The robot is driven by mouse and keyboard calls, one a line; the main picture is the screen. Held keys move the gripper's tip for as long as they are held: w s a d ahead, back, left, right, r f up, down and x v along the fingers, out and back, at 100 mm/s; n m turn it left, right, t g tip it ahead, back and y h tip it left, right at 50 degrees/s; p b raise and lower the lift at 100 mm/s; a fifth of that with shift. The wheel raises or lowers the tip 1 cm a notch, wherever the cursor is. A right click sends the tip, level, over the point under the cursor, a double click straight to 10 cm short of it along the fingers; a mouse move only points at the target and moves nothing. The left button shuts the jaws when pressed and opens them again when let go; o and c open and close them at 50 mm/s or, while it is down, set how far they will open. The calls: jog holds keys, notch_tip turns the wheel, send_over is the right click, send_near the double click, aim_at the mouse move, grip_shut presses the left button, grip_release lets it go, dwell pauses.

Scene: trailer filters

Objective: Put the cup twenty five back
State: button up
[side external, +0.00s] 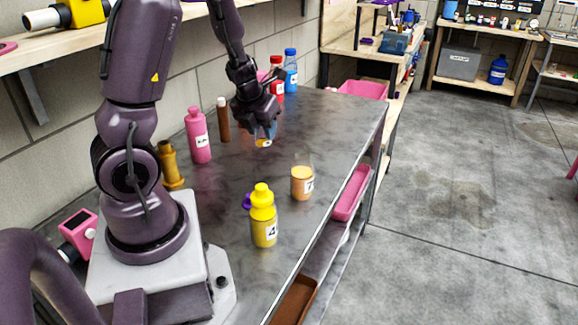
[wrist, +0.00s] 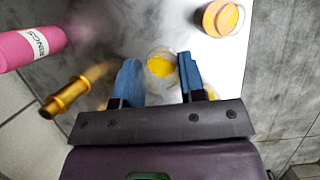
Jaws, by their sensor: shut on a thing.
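My gripper (side external: 262,127) is shut on a small clear cup (side external: 264,140) with yellow-orange contents, above or on the metal bench. In the wrist view the cup (wrist: 160,65) sits between the two blue fingers of my gripper (wrist: 159,72). I cannot read the number on it, and I cannot tell whether its base touches the bench. A second clear cup (side external: 302,181) with orange contents and a label that looks like 7 stands upright nearer the bench's front edge. A similar cup (wrist: 222,18) shows at the top right of the wrist view.
On the bench (side external: 330,125) stand a pink bottle (side external: 199,137), a brown bottle (side external: 223,120), a brass fitting (side external: 170,166), a yellow bottle (side external: 263,218), and red (side external: 277,80) and blue (side external: 291,70) bottles at the far end. Bare bench lies right of my gripper.

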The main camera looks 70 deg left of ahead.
jog(key=shift+f, duration=0.65)
jog(key=shift+a+f, duration=0.15)
jog(key=w+a+f, duration=0.9)
jog(key=shift+w+a+f, duration=0.15)
jog(key=shift+w, duration=0.1)
jog(key=shift+w+a+f, duration=0.1)
jog(key=shift+w+f, duration=0.05)
jog(key=shift+f, duration=1.7)
